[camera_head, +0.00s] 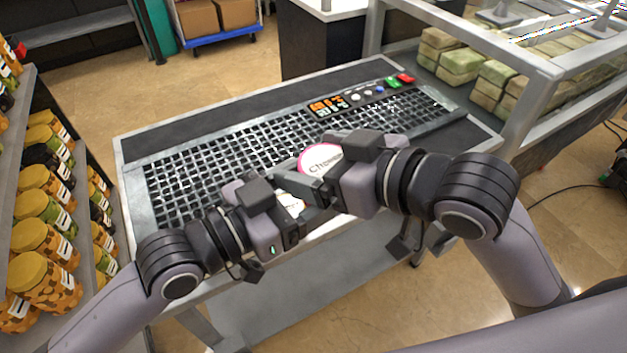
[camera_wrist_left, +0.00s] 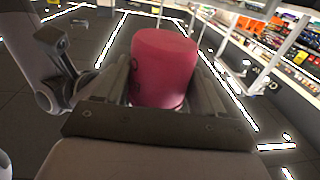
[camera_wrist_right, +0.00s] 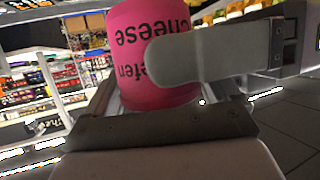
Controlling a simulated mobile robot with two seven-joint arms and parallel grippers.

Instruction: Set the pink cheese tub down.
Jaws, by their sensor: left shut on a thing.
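The pink cheese tub (camera_head: 318,158) shows in the head view as a white lid with a pink rim and dark lettering, over the near part of the pump's grid. My left gripper (camera_head: 290,196) is shut on it, and the plain pink side stands between the fingers in the left wrist view (camera_wrist_left: 164,68). My right gripper (camera_head: 312,186) is close against the tub from the right. In the right wrist view the lettered tub (camera_wrist_right: 130,65) lies between its spread fingers, with a grey finger across the front. The tub's underside is hidden.
The vacuum pump station (camera_head: 215,170) has a dark grid top and a control panel (camera_head: 345,100) with coloured buttons. Its grid is bare to the left. A shelf of jars (camera_head: 45,230) stands at the left. Wrapped packs (camera_head: 460,65) lie behind a metal frame at the right.

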